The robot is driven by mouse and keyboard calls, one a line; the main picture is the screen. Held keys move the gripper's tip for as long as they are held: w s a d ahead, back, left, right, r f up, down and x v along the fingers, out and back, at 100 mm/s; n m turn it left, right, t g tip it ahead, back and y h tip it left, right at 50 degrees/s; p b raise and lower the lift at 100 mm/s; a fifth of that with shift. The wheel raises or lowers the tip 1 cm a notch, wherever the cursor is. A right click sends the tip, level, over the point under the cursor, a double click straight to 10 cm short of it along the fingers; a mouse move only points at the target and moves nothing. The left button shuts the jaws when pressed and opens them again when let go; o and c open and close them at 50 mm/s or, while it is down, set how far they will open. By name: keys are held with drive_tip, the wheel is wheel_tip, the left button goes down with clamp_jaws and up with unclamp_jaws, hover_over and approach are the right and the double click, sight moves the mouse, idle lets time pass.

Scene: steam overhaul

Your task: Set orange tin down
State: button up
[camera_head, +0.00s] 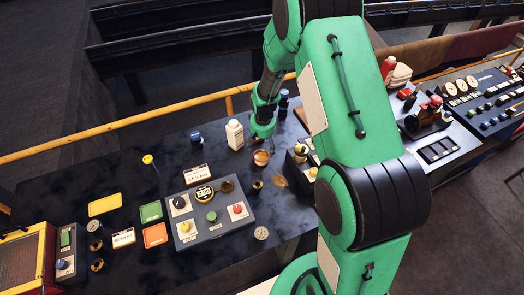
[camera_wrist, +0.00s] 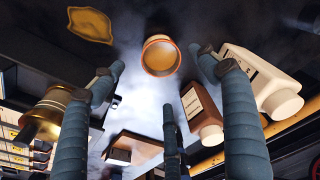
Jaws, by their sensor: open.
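The orange tin (camera_head: 261,157) is a small round open-topped container, standing on the dark tabletop just below my gripper (camera_head: 263,132) in the head view. In the wrist view the tin (camera_wrist: 160,56) shows its orange rim and pale inside. My gripper's fingers (camera_wrist: 160,76) are spread wide around its place in the picture, with clear gaps and no visible contact. The gripper is open and empty. How far the fingertips are above the tin is hard to tell.
A white bottle (camera_head: 235,134) stands close to the left of my gripper. A brownish patch (camera_head: 279,181) lies beside the tin. A grey control panel (camera_head: 208,214) sits nearer, left. Yellow (camera_head: 105,204), green (camera_head: 150,211) and orange (camera_head: 155,235) flat squares lie farther left. A yellow rail (camera_head: 120,124) runs behind.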

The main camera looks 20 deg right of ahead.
drive_tip(key=shift+s+r, duration=0.2)
drive_tip(key=shift+r, duration=1.45)
drive_tip(key=shift+r, duration=0.1)
drive_tip(key=s+a+r+t, duration=0.1)
drive_tip(key=s+a+r, duration=0.15)
drive_tip(key=r, duration=0.65)
drive_tip(key=s+a+r+n, duration=0.1)
drive_tip(key=s+r, duration=0.3)
drive_tip(key=r, duration=0.4)
drive_tip(key=s+a+r+t, duration=0.1)
drive_tip(key=s+a+r, duration=0.15)
drive_tip(key=r, duration=0.65)
drive_tip(key=s+a+r, duration=0.1)
drive_tip(key=s+r, duration=0.3)
drive_tip(key=s, duration=0.4)
drive_tip(key=s+a+r+n+t, duration=0.1)
drive_tip(key=s+r, duration=0.4)
drive_tip(key=s, duration=0.4)
drive_tip(key=s+a+r+t, duration=0.1)
drive_tip(key=s+r, duration=0.4)
drive_tip(key=s, duration=0.3)
drive_tip(key=shift+s+a+r, duration=0.25)
drive_tip(key=shift+s+a, duration=0.1)
drive_tip(key=shift+a, duration=0.05)
